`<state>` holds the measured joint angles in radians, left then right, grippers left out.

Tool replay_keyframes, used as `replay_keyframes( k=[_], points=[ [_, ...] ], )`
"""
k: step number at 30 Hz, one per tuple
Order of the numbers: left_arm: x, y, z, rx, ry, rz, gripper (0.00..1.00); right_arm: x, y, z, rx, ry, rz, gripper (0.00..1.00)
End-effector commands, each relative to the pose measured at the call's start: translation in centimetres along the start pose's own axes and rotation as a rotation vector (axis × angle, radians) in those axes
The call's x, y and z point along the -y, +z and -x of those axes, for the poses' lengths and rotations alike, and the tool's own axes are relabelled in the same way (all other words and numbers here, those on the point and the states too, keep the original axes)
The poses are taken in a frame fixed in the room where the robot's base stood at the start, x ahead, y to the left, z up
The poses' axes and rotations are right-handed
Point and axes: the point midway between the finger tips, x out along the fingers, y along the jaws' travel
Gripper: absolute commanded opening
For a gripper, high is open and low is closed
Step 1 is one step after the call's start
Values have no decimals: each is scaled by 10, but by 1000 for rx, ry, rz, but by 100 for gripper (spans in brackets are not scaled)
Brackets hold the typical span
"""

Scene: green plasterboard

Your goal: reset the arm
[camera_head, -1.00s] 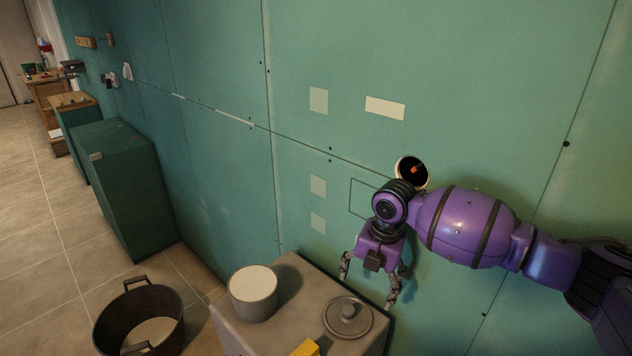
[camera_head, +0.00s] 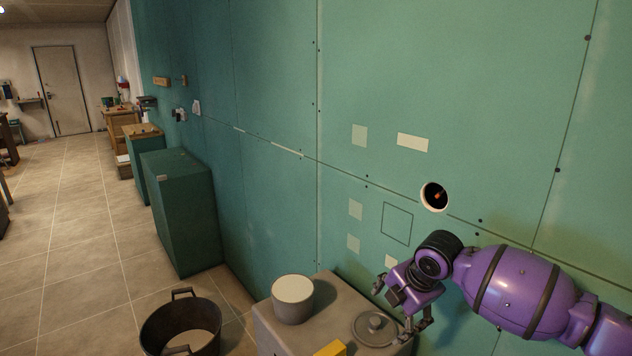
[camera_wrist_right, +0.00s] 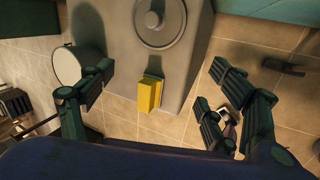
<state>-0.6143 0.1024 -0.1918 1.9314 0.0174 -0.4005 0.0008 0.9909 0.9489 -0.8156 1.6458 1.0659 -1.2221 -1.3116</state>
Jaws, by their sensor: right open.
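My right gripper (camera_head: 392,305) is at the end of the purple arm, in front of the green wall and above the right part of the grey cabinet top. Its fingers are spread apart with nothing between them. In the right wrist view the open fingers (camera_wrist_right: 160,105) frame a yellow block (camera_wrist_right: 149,94) at the cabinet's edge, below and apart from them. In the head view the yellow block (camera_head: 331,349) shows at the bottom edge, partly cut off. My left gripper is not in view.
The grey cabinet top (camera_head: 340,296) holds a grey pot (camera_head: 293,300) and a round lid with a knob (camera_head: 374,328). A black tub (camera_head: 181,330) stands on the floor. The green wall (camera_head: 460,80) has a round hole (camera_head: 434,196).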

Motion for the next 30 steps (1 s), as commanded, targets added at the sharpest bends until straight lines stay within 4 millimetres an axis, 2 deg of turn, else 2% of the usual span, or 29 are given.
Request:
replay_keyframes(
  k=[3,7,11,14,17,20,23,26,30],
  points=[
    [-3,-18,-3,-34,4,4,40,-23,-25,-16,-24,152,-182,81],
    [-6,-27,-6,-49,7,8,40,-30,-60,-39,-110,311,-432,81],
    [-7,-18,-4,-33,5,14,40,-16,-94,-59,-227,432,-698,81],
    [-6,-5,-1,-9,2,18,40,8,-114,-71,-315,504,-915,81],
    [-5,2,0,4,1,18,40,42,-127,-80,-382,560,-1126,81],
    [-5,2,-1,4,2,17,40,84,-134,-86,-419,604,-1321,81],
    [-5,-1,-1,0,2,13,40,137,-138,-92,-417,634,-1496,81],
    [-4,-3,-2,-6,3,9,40,199,-142,-97,-373,648,-1649,81],
    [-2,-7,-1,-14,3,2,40,297,-154,-102,-245,621,-1808,81]
  ],
)
